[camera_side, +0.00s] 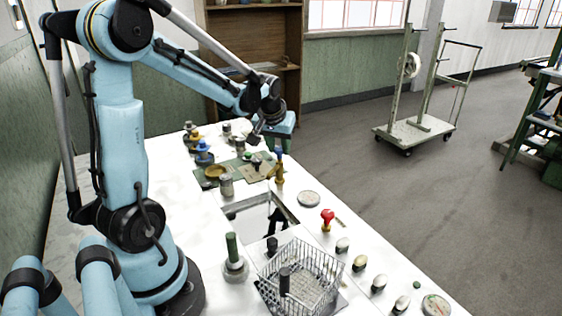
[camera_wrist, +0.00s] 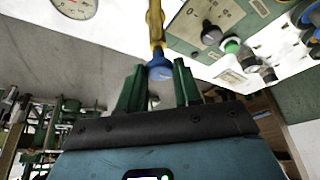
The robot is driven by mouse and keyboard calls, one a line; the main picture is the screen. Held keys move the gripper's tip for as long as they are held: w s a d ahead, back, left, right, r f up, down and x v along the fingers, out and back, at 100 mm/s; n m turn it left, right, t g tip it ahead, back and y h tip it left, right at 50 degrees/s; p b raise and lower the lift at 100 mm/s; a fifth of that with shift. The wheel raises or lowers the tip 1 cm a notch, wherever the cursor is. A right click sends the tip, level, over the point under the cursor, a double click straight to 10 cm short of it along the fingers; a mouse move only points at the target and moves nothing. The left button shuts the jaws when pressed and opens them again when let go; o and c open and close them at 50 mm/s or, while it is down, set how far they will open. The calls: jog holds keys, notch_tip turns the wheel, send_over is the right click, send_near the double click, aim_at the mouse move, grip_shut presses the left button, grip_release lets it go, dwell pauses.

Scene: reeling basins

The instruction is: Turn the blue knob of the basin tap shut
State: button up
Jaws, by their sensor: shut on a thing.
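The basin tap is a brass-yellow upright (camera_side: 280,175) at the far edge of the basin opening (camera_side: 240,209) in the side view. Its blue knob (camera_side: 279,156) sits on top, just below my gripper (camera_side: 279,147). In the wrist view the blue knob (camera_wrist: 160,69) lies between the green fingers of my gripper (camera_wrist: 159,70), with the brass tap (camera_wrist: 155,22) running away from it. My gripper is shut on the blue knob. The fingers' exact contact with it is hard to make out.
A wire basket (camera_side: 318,262) and a green-handled post (camera_side: 232,248) stand near the basin. A red knob (camera_side: 327,217) and a round gauge (camera_side: 308,198) are to the right. Several knobs and valves crowd the far left, including a blue valve (camera_side: 204,152).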

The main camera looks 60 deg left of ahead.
jog(key=m, duration=0.2)
jog(key=m+t+h, duration=0.1)
jog(key=m, duration=0.1)
jog(key=shift+s+a+m+h, duration=0.2)
jog(key=shift+m+h, duration=0.1)
jog(key=shift+m, duration=0.1)
jog(key=m+h, duration=0.1)
jog(key=m, duration=0.3)
jog(key=shift+a+h, duration=0.2)
jog(key=shift+h, duration=0.2)
jog(key=m, duration=0.2)
jog(key=m+h, duration=0.1)
jog(key=m, duration=0.2)
jog(key=shift+w+a+h, duration=0.1)
jog(key=shift+h, duration=0.2)
jog(key=shift+a+m+g+h, duration=0.1)
jog(key=shift+m+g+h, duration=0.5)
jog(key=shift+m, duration=1.1)
jog(key=shift+w, duration=0.1)
jog(key=o, duration=1)
jog(key=shift+o, duration=0.2)
jog(key=v, duration=1.2)
